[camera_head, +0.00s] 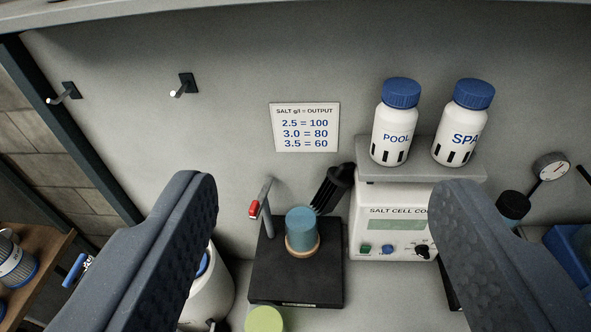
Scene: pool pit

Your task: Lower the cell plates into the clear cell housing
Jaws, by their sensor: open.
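My gripper (325,188) is open and empty, with one dark textured finger on each side of the picture. Between and beyond the fingers, a blue cylinder (300,228) stands upright in a tan ring on a black stand (262,280). I cannot tell whether this is the clear cell housing. A black slotted piece (334,186) leans behind it to the right and looks like dark plates or a brush; I cannot tell which. No clearly transparent housing shows.
A white control box (380,240) carries a shelf with POOL (396,122) and SPA (463,123) bottles. A red-handled valve (255,208) rises at the stand's left. A green round top (264,319) is in front. A gauge (551,166) is right; wall hooks (184,86) are upper left.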

